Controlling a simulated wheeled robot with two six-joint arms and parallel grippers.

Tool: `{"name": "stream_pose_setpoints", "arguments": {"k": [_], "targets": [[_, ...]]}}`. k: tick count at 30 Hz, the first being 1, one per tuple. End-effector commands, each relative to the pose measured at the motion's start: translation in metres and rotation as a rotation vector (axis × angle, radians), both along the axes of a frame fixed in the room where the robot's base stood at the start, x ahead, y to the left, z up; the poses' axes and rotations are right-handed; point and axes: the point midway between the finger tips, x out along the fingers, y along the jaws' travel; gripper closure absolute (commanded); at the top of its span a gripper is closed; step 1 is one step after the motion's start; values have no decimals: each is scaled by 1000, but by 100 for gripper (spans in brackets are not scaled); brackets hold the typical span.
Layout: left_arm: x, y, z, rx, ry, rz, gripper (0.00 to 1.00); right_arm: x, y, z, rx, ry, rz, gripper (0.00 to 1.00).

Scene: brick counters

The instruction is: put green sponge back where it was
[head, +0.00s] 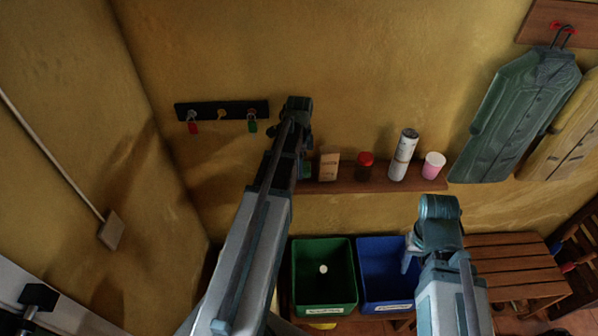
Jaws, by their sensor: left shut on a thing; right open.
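My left arm reaches up in front of the wall. Its gripper (306,160) is mostly hidden behind the arm and is shut at the left end of the wooden shelf (434,185). A small green piece, which looks like the green sponge (306,171), shows just right of the arm at shelf height. Most of it is hidden, and I cannot tell if it touches the shelf. My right gripper (410,258) is open, low in front of the blue bin, partly hidden by its own arm.
A tan box (329,166), red-lidded jar (364,166), tall can (403,155) and pink cup (433,165) stand on the shelf. A key rack (222,110) hangs left. Green bin (324,303), blue bin (385,304) and wooden bench (512,268) are below. Coats (520,115) hang right.

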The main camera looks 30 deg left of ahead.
Motion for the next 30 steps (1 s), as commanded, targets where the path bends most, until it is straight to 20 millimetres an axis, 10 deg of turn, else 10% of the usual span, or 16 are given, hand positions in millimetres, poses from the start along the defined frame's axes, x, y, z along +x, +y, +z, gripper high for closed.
{"name": "stream_pose_setpoints", "arguments": {"k": [26,27,30], "targets": [[10,7,-38,0,0,0,83,0,0,-38,-1,0,2,50],[10,7,-39,0,0,0,37,0,0,-39,-1,0,2,50],[10,7,-38,0,0,0,19,0,0,-38,-1,0,2,50]]}}
